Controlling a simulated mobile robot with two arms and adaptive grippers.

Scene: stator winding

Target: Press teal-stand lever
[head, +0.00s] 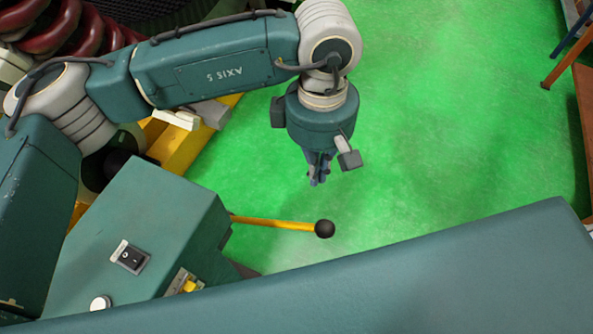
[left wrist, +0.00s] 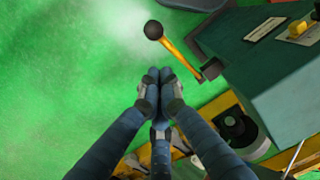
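The teal stand (head: 150,215) is at the lower left of the head view. Its lever is a yellow rod (head: 272,223) with a black ball knob (head: 324,228), sticking out to the right over the green floor. In the left wrist view the knob (left wrist: 153,30) and rod (left wrist: 182,54) show just beyond my fingertips, with the stand (left wrist: 275,85) at right. My left gripper (head: 319,180) points down, above the knob in the head picture and apart from it. In the wrist view its blue fingertips (left wrist: 159,76) are together with nothing between them. My right gripper is not visible.
The stand has a black rocker switch (head: 131,257), a yellow button (head: 190,286) and a round pale button (head: 100,302). A yellow frame (head: 185,140) lies behind the stand. Brown and blue furniture edges (head: 580,90) are at the far right. The green floor (head: 450,110) is clear.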

